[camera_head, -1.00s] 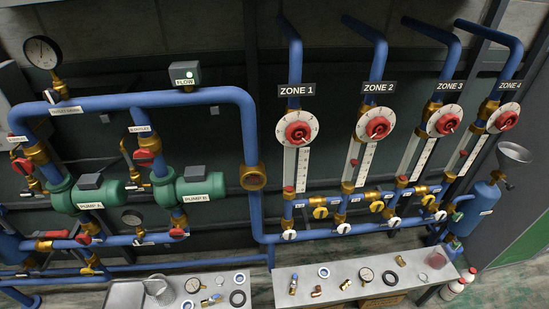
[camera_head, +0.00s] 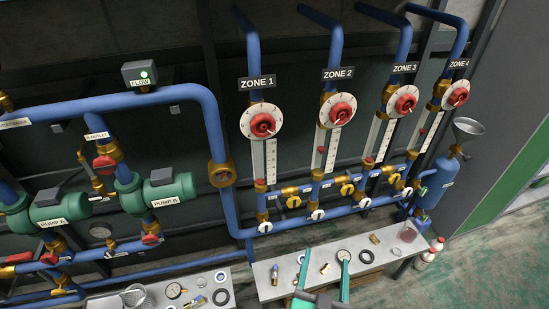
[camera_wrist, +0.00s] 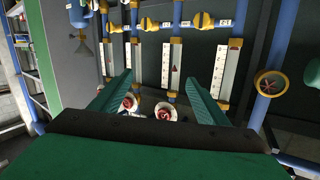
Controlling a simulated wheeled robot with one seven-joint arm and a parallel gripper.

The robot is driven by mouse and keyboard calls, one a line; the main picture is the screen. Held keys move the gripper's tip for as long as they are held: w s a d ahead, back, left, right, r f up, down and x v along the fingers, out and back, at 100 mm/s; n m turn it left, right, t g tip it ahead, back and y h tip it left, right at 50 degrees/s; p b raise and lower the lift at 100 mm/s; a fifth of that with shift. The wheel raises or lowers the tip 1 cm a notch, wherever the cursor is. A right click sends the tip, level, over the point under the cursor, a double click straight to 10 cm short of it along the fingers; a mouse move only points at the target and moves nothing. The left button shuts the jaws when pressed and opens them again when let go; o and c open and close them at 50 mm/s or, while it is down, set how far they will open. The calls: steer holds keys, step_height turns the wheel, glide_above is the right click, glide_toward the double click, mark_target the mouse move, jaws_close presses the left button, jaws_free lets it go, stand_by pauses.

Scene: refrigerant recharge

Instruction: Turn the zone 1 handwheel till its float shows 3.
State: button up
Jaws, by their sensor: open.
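The zone 1 handwheel (camera_head: 262,125) is red, in a white dial ring under the ZONE 1 sign (camera_head: 257,82). Its white float scale (camera_head: 270,160) hangs below. A red mark, apparently the float, sits at the scale's bottom end (camera_head: 260,184); the numbers are too small to read. My gripper (camera_head: 326,256) is open and empty at the bottom of the head view, over the bench, below and right of the handwheel. In the wrist view my gripper (camera_wrist: 160,76) has its fingers wide apart, with two red handwheels showing between them; I cannot see the zone 1 handwheel there.
The zone 2 (camera_head: 342,110), zone 3 (camera_head: 405,101) and zone 4 (camera_head: 457,95) handwheels stand to the right. Blue pipes and yellow valves (camera_head: 293,202) run below the scales. A bench (camera_head: 268,284) holds small parts. PUMP B (camera_head: 160,191) is at left.

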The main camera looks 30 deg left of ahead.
steer(key=w+a+r+n+g+y, duration=0.1)
steer(key=w+a+r+n+y, duration=0.35)
steer(key=a+r, duration=0.75)
steer(key=n+g+y, duration=0.3)
steer(key=y, duration=0.1)
glide_toward(264, 128)
steer(key=shift+x, duration=4.05)
steer(key=shift+a, duration=0.1)
steer(key=c, duration=1)
steer(key=n, duration=0.4)
steer(key=shift+n, duration=0.35)
steer(key=shift+c, duration=0.2)
steer(key=n, duration=0.4)
steer(key=shift+n, duration=0.3)
